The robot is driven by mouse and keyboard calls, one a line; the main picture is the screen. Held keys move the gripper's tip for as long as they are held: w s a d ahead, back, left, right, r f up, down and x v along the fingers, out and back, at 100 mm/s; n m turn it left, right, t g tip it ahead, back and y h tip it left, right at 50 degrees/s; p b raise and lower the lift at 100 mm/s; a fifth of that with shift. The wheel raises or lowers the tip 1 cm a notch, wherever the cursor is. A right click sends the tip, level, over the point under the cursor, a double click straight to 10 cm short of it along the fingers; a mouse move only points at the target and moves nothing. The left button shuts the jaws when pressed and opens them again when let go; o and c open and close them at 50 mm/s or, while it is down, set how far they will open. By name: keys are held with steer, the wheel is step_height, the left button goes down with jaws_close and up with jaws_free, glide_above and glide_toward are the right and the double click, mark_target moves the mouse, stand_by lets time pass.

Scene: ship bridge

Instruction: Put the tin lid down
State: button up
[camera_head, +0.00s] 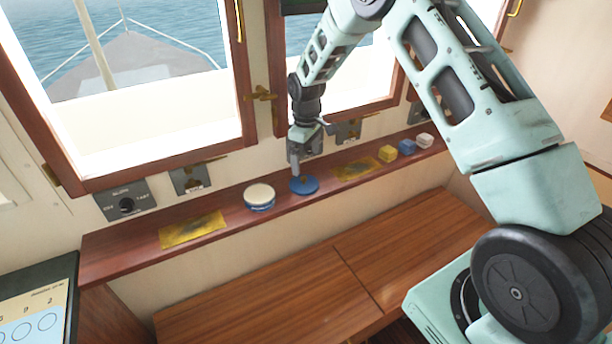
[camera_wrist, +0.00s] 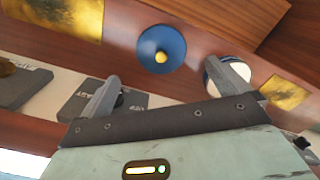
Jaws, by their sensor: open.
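The tin lid (camera_head: 304,185) is a flat blue disc lying on the wooden shelf under the windows. In the wrist view the lid (camera_wrist: 148,44) shows a small yellow knob at its centre. A round tin (camera_head: 259,197) with a cream top and blue side stands just left of the lid in the head view; it also shows in the wrist view (camera_wrist: 213,75). My gripper (camera_head: 295,172) is right above the lid in the head view. In the wrist view my gripper (camera_wrist: 178,78) has its fingers wide apart with nothing between them, and the lid lies beyond them, apart.
A gold plate (camera_head: 193,229) lies on the shelf at left and another (camera_head: 356,169) right of the lid. Yellow (camera_head: 387,153), blue (camera_head: 407,146) and white (camera_head: 425,140) blocks stand farther right. Switch panels (camera_head: 126,199) line the wall behind. A wooden bench (camera_head: 290,290) lies below.

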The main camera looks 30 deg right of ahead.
steer(key=s+a+r+y, duration=0.1)
steer(key=s+a+r, duration=1.25)
steer(key=a, duration=0.35)
steer(key=s+a, duration=0.2)
steer(key=s, duration=1.1)
steer(key=s+a+r+n, duration=0.1)
steer(key=s+a, duration=0.1)
steer(key=s, duration=1.1)
steer(key=shift+s+r+b, duration=0.2)
steer(key=shift+r+b, duration=0.1)
steer(key=shift+b, duration=0.15)
steer(key=shift+f, duration=0.1)
step_height(320, 180, down, 6)
steer(key=b, duration=0.6)
steer(key=shift+w, duration=0.1)
